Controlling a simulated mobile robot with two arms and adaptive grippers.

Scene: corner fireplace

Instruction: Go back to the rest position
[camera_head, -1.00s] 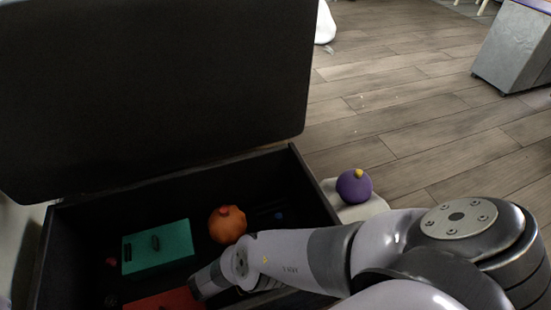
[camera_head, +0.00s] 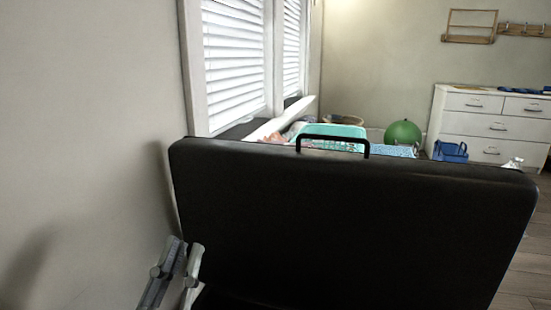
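My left gripper (camera_head: 184,246) is at the lower left, in front of the raised black lid (camera_head: 350,225) of the chest. Its two grey fingers point up with a gap between them, and nothing shows between them. Whether it touches the lid cannot be told. My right gripper is out of the picture. The lid stands upright with a black handle (camera_head: 333,138) on its top edge. The inside of the chest is hidden below the picture.
A pale wall is close on the left, with blinds (camera_head: 238,65) beside it. Behind the lid are a green ball (camera_head: 403,134), a blue basket (camera_head: 450,152) and a white dresser (camera_head: 482,125). Some wooden floor (camera_head: 528,270) is clear at the right.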

